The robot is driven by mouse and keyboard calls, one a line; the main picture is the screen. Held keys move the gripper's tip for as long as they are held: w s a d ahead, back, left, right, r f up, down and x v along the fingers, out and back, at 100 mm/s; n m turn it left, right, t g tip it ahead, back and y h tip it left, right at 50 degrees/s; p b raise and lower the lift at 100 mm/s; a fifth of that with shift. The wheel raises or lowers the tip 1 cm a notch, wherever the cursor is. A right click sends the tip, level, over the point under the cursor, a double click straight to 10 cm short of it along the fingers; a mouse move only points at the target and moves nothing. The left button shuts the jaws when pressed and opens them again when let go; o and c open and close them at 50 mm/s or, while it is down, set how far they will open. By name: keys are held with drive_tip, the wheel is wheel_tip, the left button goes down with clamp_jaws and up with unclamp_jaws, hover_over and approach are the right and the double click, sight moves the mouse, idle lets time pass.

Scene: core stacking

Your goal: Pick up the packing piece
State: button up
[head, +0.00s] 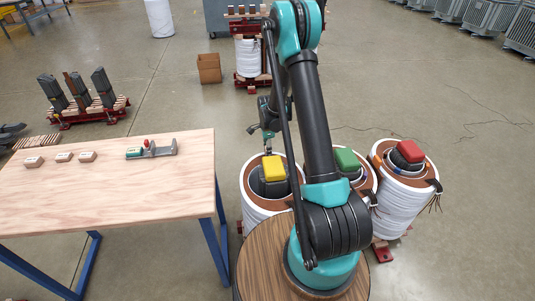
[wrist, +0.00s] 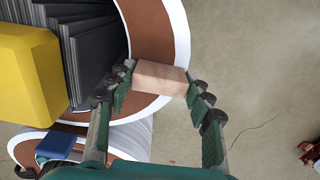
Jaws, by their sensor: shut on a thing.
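In the wrist view, the packing piece (wrist: 160,77) is a small light wooden block. My gripper (wrist: 161,84) is shut on it, with one green finger pad at each end of the block. The held piece is over the brown rim of a white-wrapped round coil (wrist: 152,25); I cannot tell whether it touches the rim. In the head view, my gripper (head: 268,137) is just above the nearest coil (head: 251,205), behind the yellow block (head: 273,168). The held piece cannot be made out clearly there.
Dark stacked plates (wrist: 92,45) stand inside the coil beside the held piece. Coils with a green block (head: 346,159) and a red block (head: 410,151) stand to the right. A wooden table (head: 110,205) at left bears wooden blocks (head: 64,157) and a clamp-like tool (head: 152,149).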

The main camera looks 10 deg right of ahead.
drive_tip(key=shift+c, duration=1.1)
drive_tip(key=shift+r, duration=0.2)
wheel_tip(320, 180, up, 20)
drive_tip(key=shift+f, duration=0.15)
